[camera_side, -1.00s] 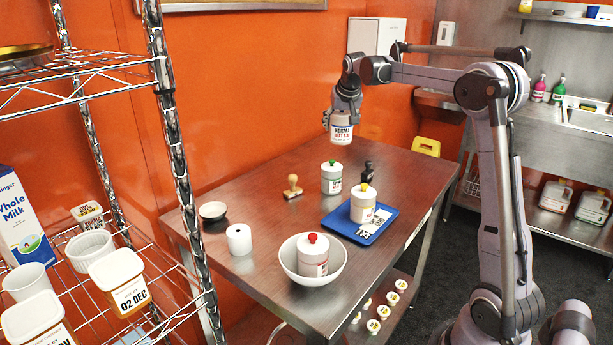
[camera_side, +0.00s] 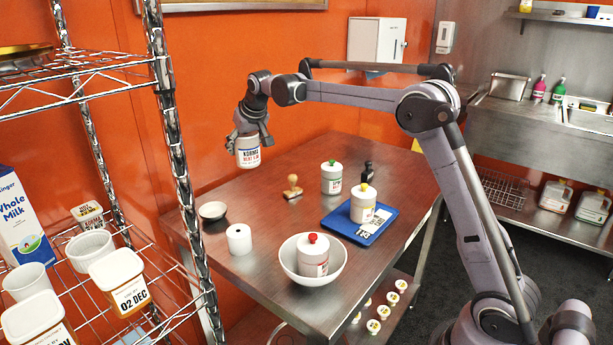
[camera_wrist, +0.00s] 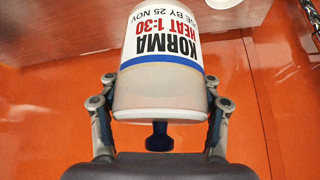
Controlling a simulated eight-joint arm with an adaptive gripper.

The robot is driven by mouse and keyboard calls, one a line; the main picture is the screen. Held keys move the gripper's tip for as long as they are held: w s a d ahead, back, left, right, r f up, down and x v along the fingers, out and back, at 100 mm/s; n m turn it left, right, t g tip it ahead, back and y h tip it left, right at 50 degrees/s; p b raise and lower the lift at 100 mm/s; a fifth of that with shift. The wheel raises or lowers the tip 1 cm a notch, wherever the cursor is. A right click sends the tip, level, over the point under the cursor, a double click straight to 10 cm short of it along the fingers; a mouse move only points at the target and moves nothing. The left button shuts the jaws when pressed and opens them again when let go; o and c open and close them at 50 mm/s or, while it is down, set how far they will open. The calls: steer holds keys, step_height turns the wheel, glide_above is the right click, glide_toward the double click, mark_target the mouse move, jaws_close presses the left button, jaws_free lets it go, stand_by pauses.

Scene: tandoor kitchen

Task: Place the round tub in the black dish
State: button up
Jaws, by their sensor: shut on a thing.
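My gripper (camera_side: 249,141) is shut on a round white tub (camera_side: 248,156), holding it upright in the air above the far left part of the steel table. The tub's label reads KORMA HEAT 1:30. In the wrist view the tub (camera_wrist: 160,88) sits between both fingers, with a blue stripe and a dark blue lid knob (camera_wrist: 160,138). The small dish (camera_side: 212,211), dark outside with a paler inside, stands on the table's left side, below and left of the held tub. The dish is not clearly seen in the wrist view.
A wooden stamp (camera_side: 292,187), a green-knobbed tub (camera_side: 331,178), a blue tray (camera_side: 376,234) with a yellow-knobbed tub and a white bowl (camera_side: 289,270) with a red-knobbed tub are farther right. A wire rack (camera_side: 180,165) stands at left.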

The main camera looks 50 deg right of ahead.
step_height(320, 180, down, 3)
steer(key=shift+a+r, duration=0.1)
steer(key=shift+r, duration=0.1)
glide_above(212, 212)
step_height(212, 212, down, 7)
steer(key=shift+f, duration=2)
steer(key=shift+f, duration=0.3)
steer(key=o, duration=1.4)
steer(key=shift+o, duration=0.2)
